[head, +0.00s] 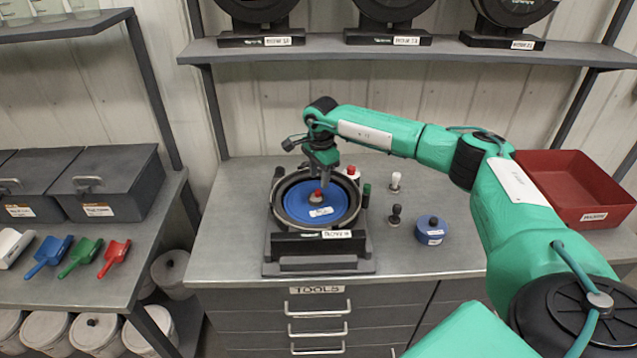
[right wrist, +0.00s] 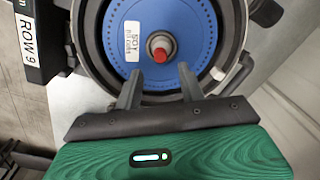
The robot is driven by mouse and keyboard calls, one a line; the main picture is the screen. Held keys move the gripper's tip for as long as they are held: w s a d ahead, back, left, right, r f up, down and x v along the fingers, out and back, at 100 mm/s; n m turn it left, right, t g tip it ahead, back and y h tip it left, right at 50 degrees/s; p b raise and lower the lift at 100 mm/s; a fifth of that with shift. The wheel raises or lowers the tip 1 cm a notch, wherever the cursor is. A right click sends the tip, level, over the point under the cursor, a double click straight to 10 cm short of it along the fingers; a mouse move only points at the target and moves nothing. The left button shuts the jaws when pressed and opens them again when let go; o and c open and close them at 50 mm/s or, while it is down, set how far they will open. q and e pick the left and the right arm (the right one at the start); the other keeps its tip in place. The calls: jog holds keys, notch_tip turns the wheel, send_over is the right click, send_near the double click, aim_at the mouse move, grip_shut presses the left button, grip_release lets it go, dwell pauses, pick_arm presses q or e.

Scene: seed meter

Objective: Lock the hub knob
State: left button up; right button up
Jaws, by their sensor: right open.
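The seed meter (head: 290,215) stands open on the bench, a black round housing with a blue disc (head: 337,208) inside it. The red hub knob (head: 316,196) sits at the disc's centre. In the right wrist view the knob (right wrist: 160,47) shows a red tip in a grey collar, with the disc (right wrist: 197,45) around it. My right gripper (head: 322,174) is over the disc, close to the knob. Its two fingers (right wrist: 159,88) are apart with nothing between them, and the knob lies beyond their tips. My left gripper is out of view.
Right of the meter stand a white-topped plunger (head: 395,181), a black one (head: 394,214) and a blue round piece (head: 431,230). A red tray (head: 575,188) is at the back right. A shelf (head: 400,50) runs above.

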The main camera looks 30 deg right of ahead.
aim_at(318, 191)
jog(key=shift+w+f+p, duration=0.15)
jog(key=shift+f+p, duration=0.45)
jog(key=shift+f, duration=1.95)
grip_shut()
